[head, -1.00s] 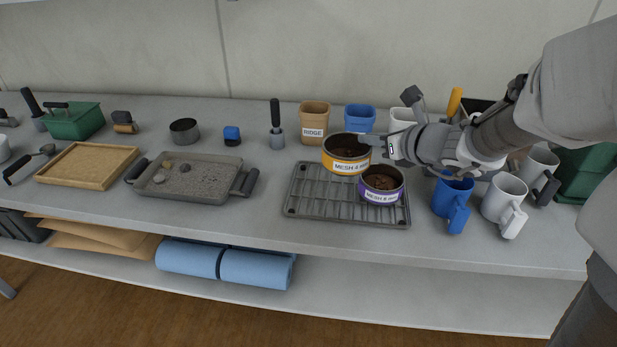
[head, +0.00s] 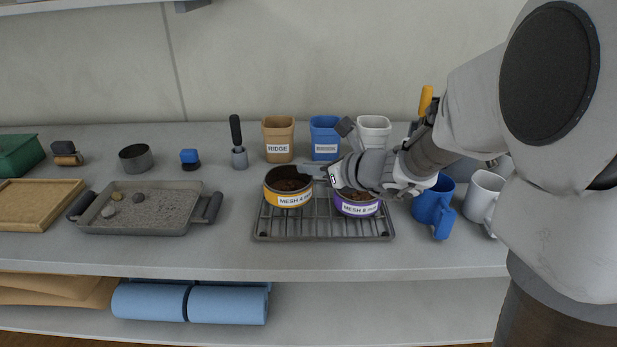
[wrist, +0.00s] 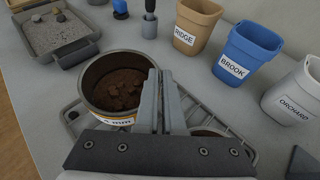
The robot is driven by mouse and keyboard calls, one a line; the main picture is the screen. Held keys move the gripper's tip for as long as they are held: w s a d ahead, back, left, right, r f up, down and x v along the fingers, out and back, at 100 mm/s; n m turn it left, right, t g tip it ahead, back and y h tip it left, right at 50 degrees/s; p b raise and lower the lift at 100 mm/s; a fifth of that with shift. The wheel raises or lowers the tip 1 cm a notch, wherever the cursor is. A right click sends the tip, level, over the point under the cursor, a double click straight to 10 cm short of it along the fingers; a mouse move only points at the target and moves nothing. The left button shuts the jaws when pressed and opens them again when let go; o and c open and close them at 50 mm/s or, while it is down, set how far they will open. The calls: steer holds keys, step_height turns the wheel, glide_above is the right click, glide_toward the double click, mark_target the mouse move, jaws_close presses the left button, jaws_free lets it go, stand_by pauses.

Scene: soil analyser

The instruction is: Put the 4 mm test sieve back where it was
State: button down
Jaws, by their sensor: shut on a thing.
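The 4 mm test sieve (head: 289,199) has a yellow-orange band with a MESH 4 label and holds dark soil. It is upright over the left part of the wire rack (head: 262,233); I cannot tell whether it touches the bars. My gripper (head: 318,173) is shut on its right rim. In the wrist view the fingers (wrist: 161,85) pinch the wall of the sieve (wrist: 92,104). The purple MESH 8 sieve (head: 357,207) stands on the rack's right part, close beside the 4 mm sieve and partly hidden by my gripper.
Tan RIDGE (head: 278,138), blue BROOK (head: 325,136) and white ORCHARD (wrist: 297,100) tubs stand behind the rack. A grey tray with stones (head: 150,213) is to the left. Blue (head: 433,206) and white (head: 482,196) mugs stand right of the rack. Bench shows free between tray and rack.

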steer(key=shift+f, duration=1.05)
steer(key=shift+f+b, duration=0.15)
steer(key=shift+b, duration=0.15)
steer(key=c, duration=1)
jaws_free()
